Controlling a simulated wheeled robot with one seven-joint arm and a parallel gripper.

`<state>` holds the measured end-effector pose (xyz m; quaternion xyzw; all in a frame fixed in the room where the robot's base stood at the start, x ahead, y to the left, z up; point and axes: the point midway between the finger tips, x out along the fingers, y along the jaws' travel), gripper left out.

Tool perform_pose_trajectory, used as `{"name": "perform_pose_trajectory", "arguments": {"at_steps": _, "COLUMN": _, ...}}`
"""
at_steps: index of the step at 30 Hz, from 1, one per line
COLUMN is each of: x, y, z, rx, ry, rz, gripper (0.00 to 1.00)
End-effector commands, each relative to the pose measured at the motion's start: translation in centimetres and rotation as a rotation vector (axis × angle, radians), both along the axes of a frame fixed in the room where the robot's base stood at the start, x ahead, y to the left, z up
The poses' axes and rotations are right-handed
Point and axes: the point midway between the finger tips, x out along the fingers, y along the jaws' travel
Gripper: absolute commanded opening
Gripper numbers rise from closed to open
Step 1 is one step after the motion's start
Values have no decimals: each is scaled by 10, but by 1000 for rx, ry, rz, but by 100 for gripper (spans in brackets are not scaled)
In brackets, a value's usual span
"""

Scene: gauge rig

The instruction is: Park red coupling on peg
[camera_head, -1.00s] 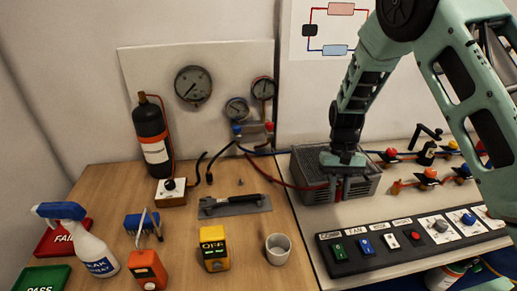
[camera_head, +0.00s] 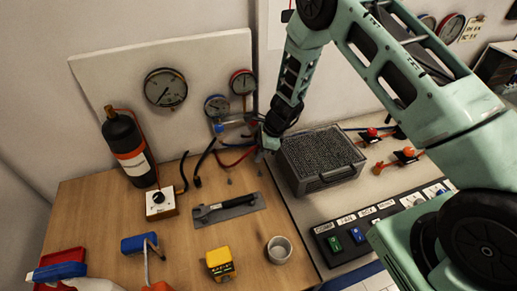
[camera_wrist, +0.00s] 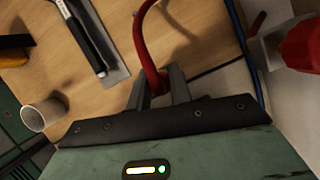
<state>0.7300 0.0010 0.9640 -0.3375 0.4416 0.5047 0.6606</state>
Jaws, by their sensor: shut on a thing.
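My gripper (camera_head: 268,148) is over the back of the bench, just left of the grey mesh box. Its fingers (camera_wrist: 160,88) are shut on the end of the red hose (camera_wrist: 148,42), where the red coupling is; the coupling is mostly hidden between them. In the head view the red hose (camera_head: 232,165) runs from the gauge manifold to my gripper. A small grey upright piece (camera_head: 229,181), possibly the peg, stands on the wood left of and in front of my gripper. It is too small to be sure.
The grey mesh box (camera_head: 322,160) stands right of my gripper. Dark hoses (camera_head: 205,157) hang at left, beside a black bottle (camera_head: 127,148). A tool on a grey plate (camera_head: 226,207), a cup (camera_head: 279,249) and a yellow device (camera_head: 220,262) are in front.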

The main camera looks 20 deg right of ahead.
Motion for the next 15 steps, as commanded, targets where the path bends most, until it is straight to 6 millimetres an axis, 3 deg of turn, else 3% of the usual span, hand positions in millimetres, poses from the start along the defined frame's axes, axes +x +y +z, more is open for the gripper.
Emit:
{"name": "perform_pose_trajectory", "arguments": {"at_steps": 8, "x": 0, "y": -1, "z": -1, "rx": 2, "ry": -1, "rz": 0, "gripper": 0}}
{"name": "perform_pose_trajectory", "arguments": {"at_steps": 15, "x": 0, "y": -1, "z": -18, "rx": 3, "ry": 0, "rz": 0, "gripper": 0}}
